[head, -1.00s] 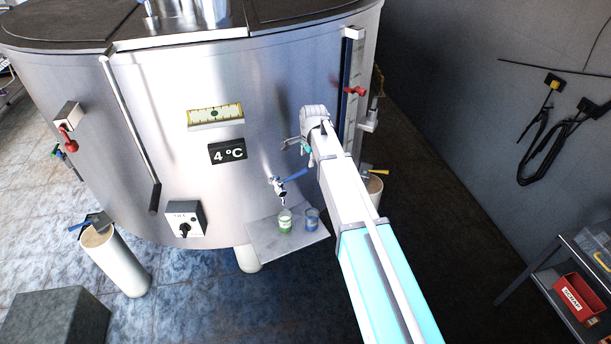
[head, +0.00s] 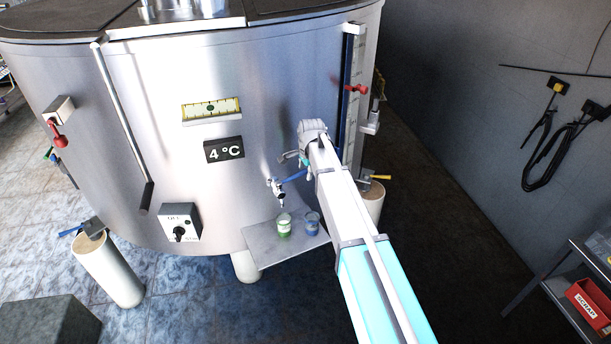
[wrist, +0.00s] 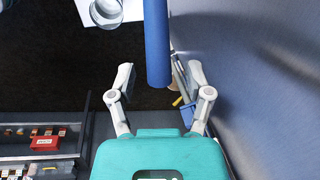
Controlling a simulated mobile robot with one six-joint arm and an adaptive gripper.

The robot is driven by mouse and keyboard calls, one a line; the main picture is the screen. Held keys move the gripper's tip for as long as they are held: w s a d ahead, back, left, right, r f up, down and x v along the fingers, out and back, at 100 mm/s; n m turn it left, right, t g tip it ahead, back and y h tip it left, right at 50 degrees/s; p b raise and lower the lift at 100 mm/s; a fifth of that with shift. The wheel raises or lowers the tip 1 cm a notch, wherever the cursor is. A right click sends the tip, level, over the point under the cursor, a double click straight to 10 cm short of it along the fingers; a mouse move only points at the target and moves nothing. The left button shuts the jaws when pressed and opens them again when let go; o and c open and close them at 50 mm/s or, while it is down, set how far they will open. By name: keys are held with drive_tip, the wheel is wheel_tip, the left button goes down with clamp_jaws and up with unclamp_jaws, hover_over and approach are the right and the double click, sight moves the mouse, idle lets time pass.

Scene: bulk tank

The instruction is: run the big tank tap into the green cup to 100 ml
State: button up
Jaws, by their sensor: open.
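The big steel tank (head: 120,120) fills the left and middle of the head view. Its tap (head: 275,186) sticks out low on the front, with a blue lever (head: 294,173) to the right. The green cup (head: 284,226) stands upright on a small metal shelf (head: 262,245), below the tap. My gripper (head: 290,158) is beside the lever's end. In the wrist view my gripper (wrist: 160,80) is open, with the blue lever (wrist: 157,45) between its fingers, apart from both. Whether liquid runs from the tap is too small to tell.
A sight gauge with a red marker (head: 361,89) is right of my gripper. A dial switch box (head: 180,222) is left of the shelf. A red box (head: 592,302) sits on a rack at right.

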drive_tip(key=shift+f, duration=0.25)
clamp_jaws()
idle(0.3)
